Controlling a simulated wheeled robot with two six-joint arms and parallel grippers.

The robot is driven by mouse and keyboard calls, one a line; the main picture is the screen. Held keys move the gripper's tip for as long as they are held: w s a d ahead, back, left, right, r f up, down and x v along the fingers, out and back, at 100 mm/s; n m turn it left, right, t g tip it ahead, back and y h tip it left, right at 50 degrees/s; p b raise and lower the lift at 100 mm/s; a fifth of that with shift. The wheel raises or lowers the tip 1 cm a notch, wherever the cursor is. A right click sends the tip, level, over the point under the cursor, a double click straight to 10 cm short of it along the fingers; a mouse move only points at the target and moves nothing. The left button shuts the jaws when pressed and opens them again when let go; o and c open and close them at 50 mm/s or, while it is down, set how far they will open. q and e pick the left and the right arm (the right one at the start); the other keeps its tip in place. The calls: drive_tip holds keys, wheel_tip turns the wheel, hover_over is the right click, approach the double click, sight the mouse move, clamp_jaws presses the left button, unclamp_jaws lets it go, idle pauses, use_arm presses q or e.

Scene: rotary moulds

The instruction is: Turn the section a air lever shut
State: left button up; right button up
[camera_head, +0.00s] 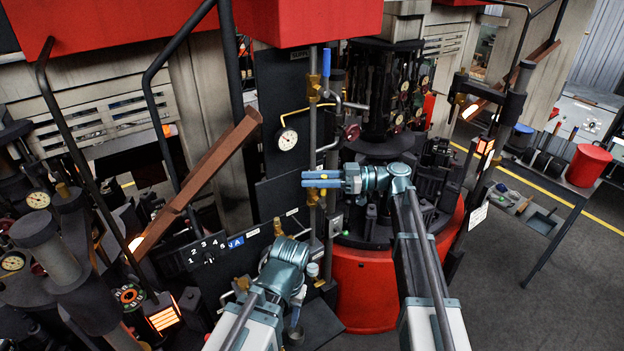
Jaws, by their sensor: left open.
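A lever with an upright blue handle (326,62) sits by a brass valve (314,90) on the vertical pipe in the upper middle. I cannot read a label that ties it to section a. My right gripper (312,179) reaches left across the same pipe, well below the blue handle. Its two blue fingers lie close together, and whether they hold anything is unclear. Another brass fitting (312,196) shows just under them. My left gripper (294,318) points down at the lower middle, open, its fingertips small and partly hidden by its own wrist.
A round gauge (287,139) and a red handwheel (352,132) flank the pipe. A black panel (208,250) numbered 1 to 5 stands at lower left. A red round base (362,285) carries the dark machine behind my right arm. Open floor (540,290) lies at right.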

drive_tip(key=shift+a, duration=0.1)
drive_tip(key=shift+c, duration=0.2)
clamp_jaws()
idle(1.2)
